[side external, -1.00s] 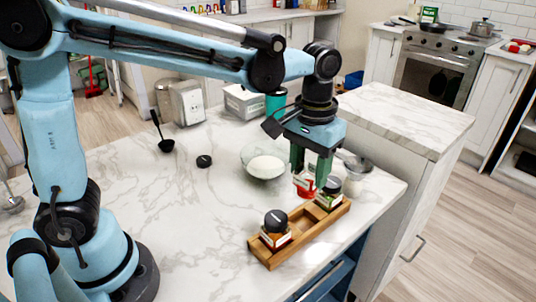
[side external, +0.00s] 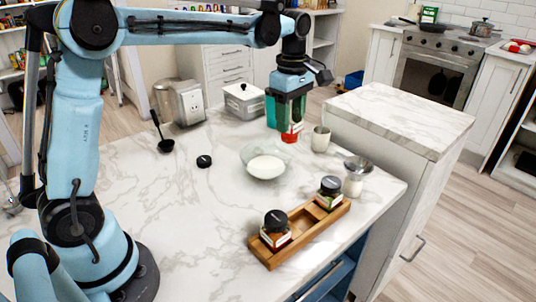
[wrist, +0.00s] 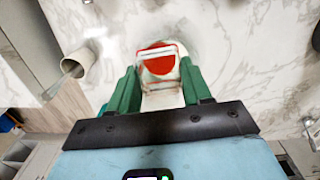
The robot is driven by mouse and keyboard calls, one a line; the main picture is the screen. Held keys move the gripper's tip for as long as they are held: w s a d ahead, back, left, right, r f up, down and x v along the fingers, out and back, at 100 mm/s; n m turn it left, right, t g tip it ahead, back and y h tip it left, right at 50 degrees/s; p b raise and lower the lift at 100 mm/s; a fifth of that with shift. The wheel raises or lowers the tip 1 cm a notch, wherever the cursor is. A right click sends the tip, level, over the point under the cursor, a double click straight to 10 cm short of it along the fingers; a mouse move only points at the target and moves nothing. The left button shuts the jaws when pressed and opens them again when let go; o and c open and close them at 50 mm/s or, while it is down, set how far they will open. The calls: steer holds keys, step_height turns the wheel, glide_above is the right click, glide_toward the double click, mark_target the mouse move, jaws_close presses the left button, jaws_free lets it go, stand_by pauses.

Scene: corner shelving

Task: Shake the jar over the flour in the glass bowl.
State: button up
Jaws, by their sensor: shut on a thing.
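My gripper (side external: 290,120) has green fingers shut on a small glass jar with red contents (side external: 292,134). In the wrist view the jar (wrist: 159,62) sits between both fingers, its red contents showing. The jar looks roughly upright, above the counter's back part. The glass bowl (side external: 247,155) stands on the marble counter, with a white mound of flour (side external: 267,168) inside. In the side view the jar is up and right of the bowl, apart from it.
A wooden rack (side external: 267,259) holds two black-lidded jars at the front right. A black lid (side external: 204,161) and a black ladle (side external: 165,145) lie left. A white box (side external: 244,101) is behind.

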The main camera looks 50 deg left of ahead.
steer(key=w+a+f+n+t+h, duration=0.1)
steer(key=w+a+n+t+h, duration=0.1)
steer(key=a+n, duration=0.8)
steer(key=shift+f+n+h, duration=0.25)
steer(key=shift+n+h, duration=0.15)
steer(key=shift+n, duration=0.4)
steer(key=f+t+h, duration=0.1)
steer(key=t+h, duration=0.2)
steer(key=h, duration=0.1)
steer(key=f+t+h, duration=0.2)
steer(key=t+h, duration=0.1)
steer(key=h, duration=0.1)
steer(key=f+t+h, duration=0.2)
steer(key=t+h, duration=0.2)
steer(key=h, duration=0.1)
steer(key=shift+s+a, duration=0.35)
stand_by(0.5)
